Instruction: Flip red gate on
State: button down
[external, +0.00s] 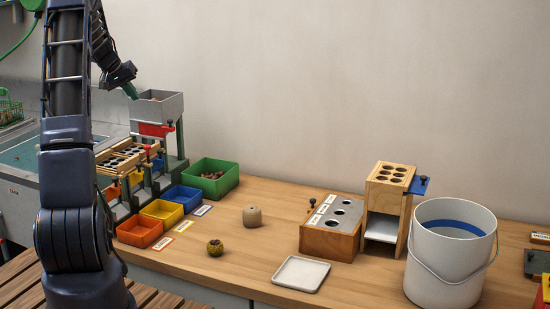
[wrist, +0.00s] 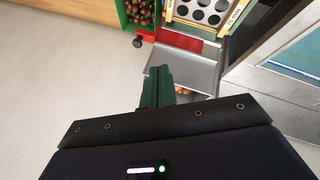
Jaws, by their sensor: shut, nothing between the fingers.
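The red gate (external: 156,129) is a flat red plate on the front of the grey hopper (external: 158,107), with a dark knob at its right end. In the wrist view the red gate (wrist: 175,40) lies beyond the hopper, and its knob is at the left end. My gripper (external: 131,92) is at the hopper's upper left edge, apart from the gate. In the wrist view its green fingers (wrist: 157,82) are together and empty, over the hopper's rim. The hopper's inside is partly hidden by my fingers; some brown chestnuts show there.
Below the hopper is a sorting rack (external: 125,160) with dark holes and coloured gates. Red (external: 138,232), yellow (external: 162,213), blue (external: 184,198) and green (external: 211,178) bins stand in front and beside it. A white bucket (external: 450,255) stands at the right.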

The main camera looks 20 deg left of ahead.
send_near(173, 128)
notch_tip(173, 128, down, 3)
jog(key=a, duration=0.2)
jog(key=shift+w+d+f, duration=0.15)
jog(key=shift+w+d, duration=0.45)
jog(key=shift+d, duration=0.35)
jog(key=shift+w+d+f, duration=0.1)
jog(key=shift+w+d, duration=0.5)
jog(key=shift+d, duration=0.3)
jog(key=d, duration=0.6)
jog(key=s+a+r, duration=0.6)
jog(key=s+r, duration=0.1)
jog(key=r, duration=0.2)
